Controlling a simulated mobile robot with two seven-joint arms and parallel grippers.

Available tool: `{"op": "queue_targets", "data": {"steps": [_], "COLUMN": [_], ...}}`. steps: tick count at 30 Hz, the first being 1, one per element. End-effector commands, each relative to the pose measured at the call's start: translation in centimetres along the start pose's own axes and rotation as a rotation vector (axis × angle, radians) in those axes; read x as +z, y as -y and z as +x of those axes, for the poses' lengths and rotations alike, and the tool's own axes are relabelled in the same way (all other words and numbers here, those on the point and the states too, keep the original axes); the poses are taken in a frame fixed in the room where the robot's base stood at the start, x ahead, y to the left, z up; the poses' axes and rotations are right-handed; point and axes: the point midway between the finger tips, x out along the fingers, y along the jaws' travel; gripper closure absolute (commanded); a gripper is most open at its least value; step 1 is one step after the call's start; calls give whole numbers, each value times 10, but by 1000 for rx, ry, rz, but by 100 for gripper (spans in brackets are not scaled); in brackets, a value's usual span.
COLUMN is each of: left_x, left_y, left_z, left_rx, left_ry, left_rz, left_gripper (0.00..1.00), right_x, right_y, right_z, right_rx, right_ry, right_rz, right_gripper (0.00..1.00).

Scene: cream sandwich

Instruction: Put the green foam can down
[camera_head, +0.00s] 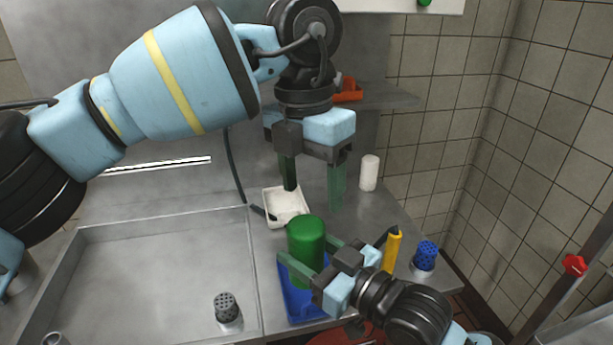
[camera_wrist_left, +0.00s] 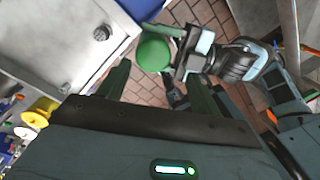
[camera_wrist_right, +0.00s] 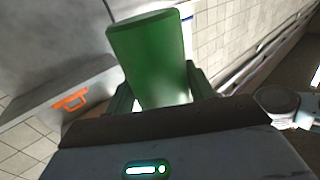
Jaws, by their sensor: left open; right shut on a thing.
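The green foam can (camera_head: 306,238) is upright between the fingers of my right gripper (camera_head: 314,258), which is shut on it. In the head view it appears over the blue tray (camera_head: 297,308); I cannot tell whether its base touches the tray. The can also fills the middle of the right wrist view (camera_wrist_right: 150,62), and its round green top shows in the left wrist view (camera_wrist_left: 153,54). My left gripper (camera_head: 313,193) is open and empty, above and behind the can, fingers pointing down.
A white dish (camera_head: 276,217) with white contents sits behind the can. A yellow bottle (camera_head: 392,252) and a blue-topped shaker (camera_head: 425,256) stand to the right. A white cylinder (camera_head: 369,172) stands farther back.

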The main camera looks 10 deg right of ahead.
Motion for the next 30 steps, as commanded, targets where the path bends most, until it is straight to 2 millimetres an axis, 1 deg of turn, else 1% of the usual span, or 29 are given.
{"op": "queue_targets", "data": {"steps": [3, 8, 11, 14, 17, 27, 30], "left_x": [-3, -4, -4, -4, -4, -6, -6], "left_y": [-4, -5, -5, -6, -6, -10, -11], "left_z": [-5, -6, -3, 5, 18, 75, 89], "left_rx": [58, 72, 70, 69, 66, 65, 66], "left_ry": [-20, -27, -27, -26, -28, -27, -27], "left_rz": [-6, -7, -7, -6, -6, -7, -7], "left_gripper": [36, 36, 36, 36, 36, 36, 36], "right_x": [-1, -1, -1, -1, -1, -2, -2], "right_y": [0, 0, 0, 0, 0, 0, 0], "right_z": [0, 0, 0, 0, 0, 0, 0], "right_rx": [0, 0, 0, 0, 0, 0, 0], "right_ry": [-4, -4, -4, -4, -4, -4, -4], "right_rz": [-1, -1, -1, -1, -1, -1, -1], "right_gripper": [82, 82, 82, 82, 82, 82, 82]}}
